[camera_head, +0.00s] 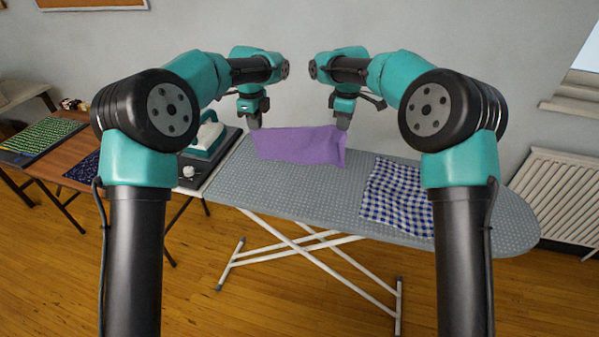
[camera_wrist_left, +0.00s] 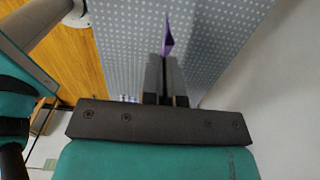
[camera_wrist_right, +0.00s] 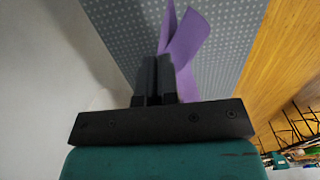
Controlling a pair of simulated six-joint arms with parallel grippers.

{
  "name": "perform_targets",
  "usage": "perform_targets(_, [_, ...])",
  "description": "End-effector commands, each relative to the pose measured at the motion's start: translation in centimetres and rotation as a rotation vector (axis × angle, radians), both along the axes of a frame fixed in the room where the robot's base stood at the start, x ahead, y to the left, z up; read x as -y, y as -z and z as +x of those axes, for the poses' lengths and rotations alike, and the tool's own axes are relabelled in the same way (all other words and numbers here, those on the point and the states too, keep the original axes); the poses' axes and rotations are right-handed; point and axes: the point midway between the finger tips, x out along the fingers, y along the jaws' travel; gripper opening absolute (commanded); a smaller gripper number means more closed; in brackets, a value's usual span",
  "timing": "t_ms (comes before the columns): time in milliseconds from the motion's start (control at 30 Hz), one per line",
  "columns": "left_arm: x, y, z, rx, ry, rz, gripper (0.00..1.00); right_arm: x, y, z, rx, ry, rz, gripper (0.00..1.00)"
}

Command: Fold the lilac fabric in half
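The lilac fabric (camera_head: 300,146) is at the far left part of the ironing board in the head view, its far edge raised between my two grippers. My left gripper (camera_head: 254,126) is at its far left corner; the left wrist view shows the fingers (camera_wrist_left: 166,78) closed with a thin lilac tip (camera_wrist_left: 169,36) between them. My right gripper (camera_head: 343,126) is at its far right corner; the right wrist view shows the fingers (camera_wrist_right: 157,78) closed on the lilac cloth (camera_wrist_right: 186,42), which hangs in a fold. How the near edge lies is unclear.
A blue-and-white checked cloth (camera_head: 397,200) lies on the dotted ironing board (camera_head: 320,190), right of the lilac fabric. Bare board lies between the two cloths.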

Motion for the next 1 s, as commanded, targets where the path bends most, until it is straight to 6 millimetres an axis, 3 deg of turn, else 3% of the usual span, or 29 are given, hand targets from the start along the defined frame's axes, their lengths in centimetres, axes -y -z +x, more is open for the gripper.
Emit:
perform_targets(467, [0.3, 0.2, 0.8, 0.011, 0.0, 0.0, 0.0, 0.3, 0.2, 0.8, 0.012, 0.001, 0.001, 0.0])
perform_targets(1000, [2.5, 1.5, 6.8, 0.094, 0.001, 0.0, 0.0, 2.4, 1.4, 6.8, 0.094, 0.002, 0.0, 0.0])
